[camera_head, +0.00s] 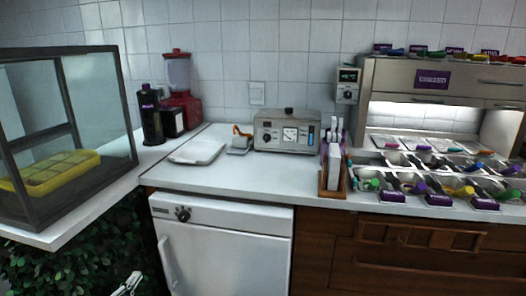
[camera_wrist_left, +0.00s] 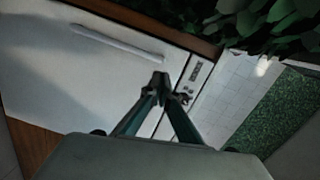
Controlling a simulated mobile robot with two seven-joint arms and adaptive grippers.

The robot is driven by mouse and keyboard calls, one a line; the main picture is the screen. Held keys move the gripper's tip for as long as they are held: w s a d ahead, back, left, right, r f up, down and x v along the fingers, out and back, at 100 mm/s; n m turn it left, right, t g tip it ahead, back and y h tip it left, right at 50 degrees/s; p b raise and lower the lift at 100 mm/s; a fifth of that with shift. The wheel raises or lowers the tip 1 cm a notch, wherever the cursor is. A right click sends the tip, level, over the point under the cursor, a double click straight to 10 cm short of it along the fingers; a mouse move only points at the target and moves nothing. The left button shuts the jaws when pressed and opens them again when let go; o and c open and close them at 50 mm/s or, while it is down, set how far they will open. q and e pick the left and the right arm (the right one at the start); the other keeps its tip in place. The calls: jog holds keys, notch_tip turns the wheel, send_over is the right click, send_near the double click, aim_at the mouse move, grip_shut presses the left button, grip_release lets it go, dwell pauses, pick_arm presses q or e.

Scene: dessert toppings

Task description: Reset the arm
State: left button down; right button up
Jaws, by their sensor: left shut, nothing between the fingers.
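My left gripper (camera_head: 129,284) shows at the bottom edge of the head view, low in front of the counter and beside the green foliage. In the left wrist view its two fingers (camera_wrist_left: 161,80) meet at the tips, shut with nothing between them. It is apart from the white fridge door (camera_wrist_left: 75,70), which also shows in the head view (camera_head: 222,250). My right gripper is not in view.
The white counter (camera_head: 225,180) holds a white tray (camera_head: 198,152), a grey machine (camera_head: 287,132) and a red blender (camera_head: 180,85). A glass case (camera_head: 118,120) stands at left. A topping station (camera_head: 430,160) stands at right. Green foliage (camera_head: 60,265) hangs below the left counter.

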pick_arm(q)
jog(key=s+d+n+g+p, duration=0.2)
jog(key=s+d+n+p, duration=0.2)
jog(key=s+d, duration=0.3)
jog(key=s+d+f+n+g+h+p, duration=0.1)
jog(key=s+d+n+p, duration=0.3)
jog(key=s, duration=1.3)
jog(key=s+d+n+g+p, duration=0.4)
jog(key=s+d, duration=0.6)
jog(key=s, duration=0.3)
jog(key=shift+d+f+n+h, duration=0.15)
jog(key=shift+f+n+h, duration=0.15)
jog(key=shift+f, duration=0.1)
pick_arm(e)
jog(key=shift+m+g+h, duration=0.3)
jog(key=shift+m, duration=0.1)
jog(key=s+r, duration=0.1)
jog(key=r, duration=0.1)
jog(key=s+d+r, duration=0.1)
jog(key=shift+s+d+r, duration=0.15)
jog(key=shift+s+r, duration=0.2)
pick_arm(q)
jog(key=shift+s, duration=0.1)
